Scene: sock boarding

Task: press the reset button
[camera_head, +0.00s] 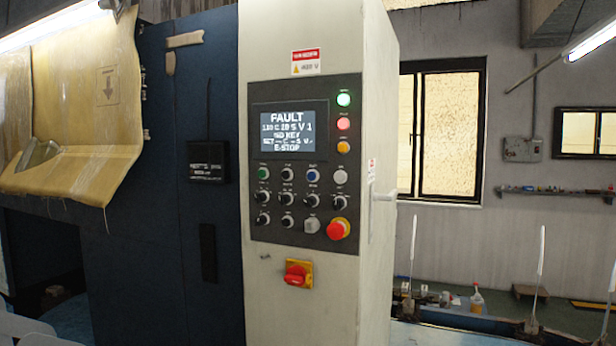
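A pale control cabinet (277,30) stands in the middle with a dark control panel (256,235) on its front. The panel's screen (294,130) reads FAULT, with E-STOP on its last line. Below it are a green button (263,173), a blue button (312,175), a whitish button (340,176) and several black selector knobs (287,199). A red mushroom button (338,230) on a yellow collar sits at the panel's lower right. The small labels are unreadable, so I cannot tell which button is reset. Neither gripper is in view.
A red rotary switch (296,274) on a yellow plate is below the panel. A dark blue machine cabinet (160,260) adjoins on the left.

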